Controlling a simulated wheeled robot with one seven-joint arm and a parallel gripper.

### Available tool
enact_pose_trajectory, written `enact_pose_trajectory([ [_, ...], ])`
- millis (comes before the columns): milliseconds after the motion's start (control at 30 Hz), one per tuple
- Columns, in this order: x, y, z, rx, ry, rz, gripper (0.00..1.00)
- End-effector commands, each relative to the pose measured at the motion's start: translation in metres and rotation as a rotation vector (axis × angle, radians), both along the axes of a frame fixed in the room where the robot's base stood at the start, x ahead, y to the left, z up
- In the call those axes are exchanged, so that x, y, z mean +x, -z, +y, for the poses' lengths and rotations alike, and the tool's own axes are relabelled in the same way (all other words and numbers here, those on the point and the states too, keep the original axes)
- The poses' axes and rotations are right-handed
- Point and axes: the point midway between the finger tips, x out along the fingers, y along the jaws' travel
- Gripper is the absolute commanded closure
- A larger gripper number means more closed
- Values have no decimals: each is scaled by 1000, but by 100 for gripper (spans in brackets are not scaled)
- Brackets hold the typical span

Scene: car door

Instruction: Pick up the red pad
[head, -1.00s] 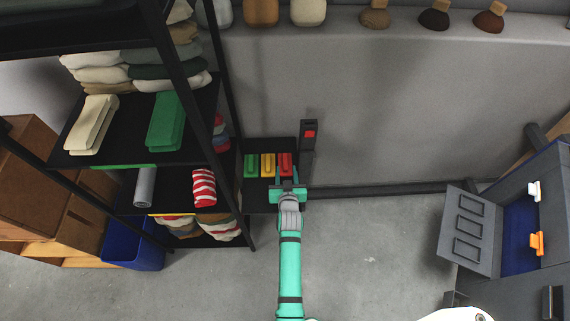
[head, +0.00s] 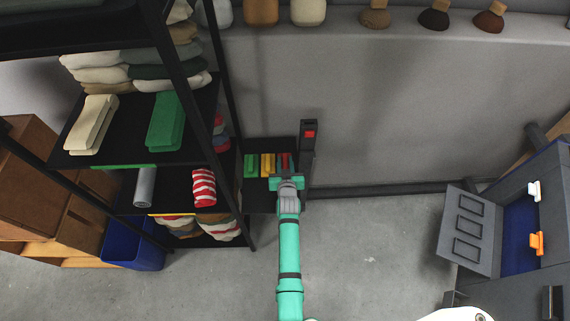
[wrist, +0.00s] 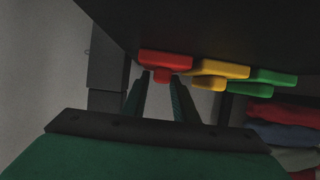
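The red pad (wrist: 165,60) is the end one of a row on a small black shelf, beside the yellow pad (wrist: 217,70). In the wrist view its narrow raised grip points toward my gripper (wrist: 162,86). My two fingers are apart, one to each side of that grip, with their tips at or very near the pad; I cannot tell whether they touch it. In the head view my gripper (head: 285,162) covers most of the red pad, and only a little red (head: 286,161) shows between the fingers.
The green pad (head: 250,165) is at the row's left end. A dark post with a red patch (head: 309,134) stands close on the right. The tall black rack (head: 231,155) with folded cloths is on the left. Open floor (head: 370,250) lies to the right.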

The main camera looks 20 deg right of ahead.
Motion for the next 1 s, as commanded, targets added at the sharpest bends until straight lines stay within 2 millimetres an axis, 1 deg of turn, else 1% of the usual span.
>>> enact_pose_trajectory([
  [33,0,0,0,0,0,0,87],
  [100,0,0,0,0,0,0,100],
  [400,0,-1,0,0,0,-1,100],
  [567,0,-8,0,-1,0,-4,100],
  [667,0,-18,0,-1,0,-4,100],
  [767,0,-35,0,-1,1,-6,100],
  [1000,-32,-74,-17,0,1,-3,100],
])
